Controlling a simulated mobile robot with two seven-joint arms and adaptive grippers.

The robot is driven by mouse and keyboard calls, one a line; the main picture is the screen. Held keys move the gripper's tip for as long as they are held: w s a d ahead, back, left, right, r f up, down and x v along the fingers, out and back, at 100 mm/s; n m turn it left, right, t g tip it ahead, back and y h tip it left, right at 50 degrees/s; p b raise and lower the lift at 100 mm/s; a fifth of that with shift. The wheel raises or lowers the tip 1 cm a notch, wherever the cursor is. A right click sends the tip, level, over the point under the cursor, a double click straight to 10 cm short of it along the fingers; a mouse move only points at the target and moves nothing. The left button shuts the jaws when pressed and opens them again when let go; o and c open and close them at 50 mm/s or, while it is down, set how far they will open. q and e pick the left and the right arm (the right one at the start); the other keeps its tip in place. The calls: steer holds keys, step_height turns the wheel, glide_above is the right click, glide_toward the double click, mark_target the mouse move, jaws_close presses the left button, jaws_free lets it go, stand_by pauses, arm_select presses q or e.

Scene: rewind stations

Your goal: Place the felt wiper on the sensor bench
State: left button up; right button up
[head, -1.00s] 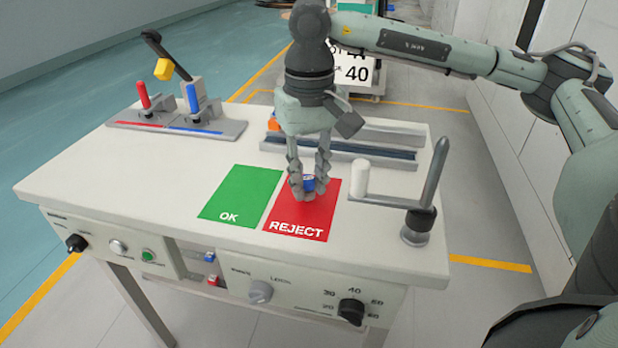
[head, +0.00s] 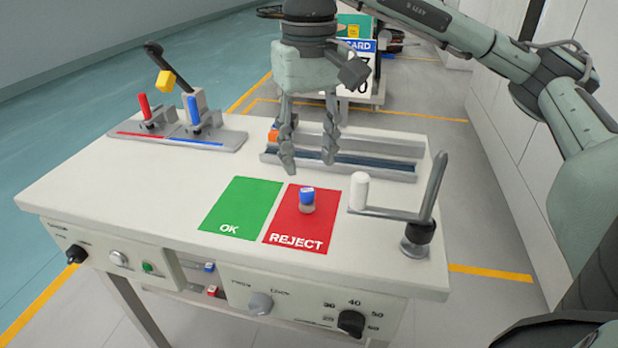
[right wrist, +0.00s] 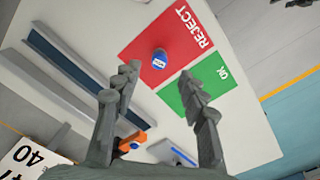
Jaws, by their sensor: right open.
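The sensor bench (head: 130,195) is a white-topped table with a green OK patch (head: 240,205) and a red REJECT patch (head: 285,222). A small grey piece with a blue top (head: 307,198) stands upright on the REJECT patch; it also shows in the right wrist view (right wrist: 161,58). My right gripper (head: 308,165) is open and empty above the bench, higher than this piece and apart from it. Its two fingers also show in the right wrist view (right wrist: 160,75). I cannot tell which thing is the felt wiper. My left gripper is out of view.
A grey rail (head: 385,168) with an orange part (head: 273,136) lies behind the patches. A white cylinder (head: 359,190) and a grey upright lever (head: 432,205) stand at the right. Red and blue levers (head: 190,108) stand at the back left. The front left bench top is clear.

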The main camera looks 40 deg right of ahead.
mark_target(309, 193)
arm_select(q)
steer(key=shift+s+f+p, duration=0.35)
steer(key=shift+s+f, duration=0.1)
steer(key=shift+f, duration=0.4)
arm_select(e)
steer(key=shift+r, duration=2.35)
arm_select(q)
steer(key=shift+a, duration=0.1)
arm_select(e)
steer(key=shift+f, duration=0.1)
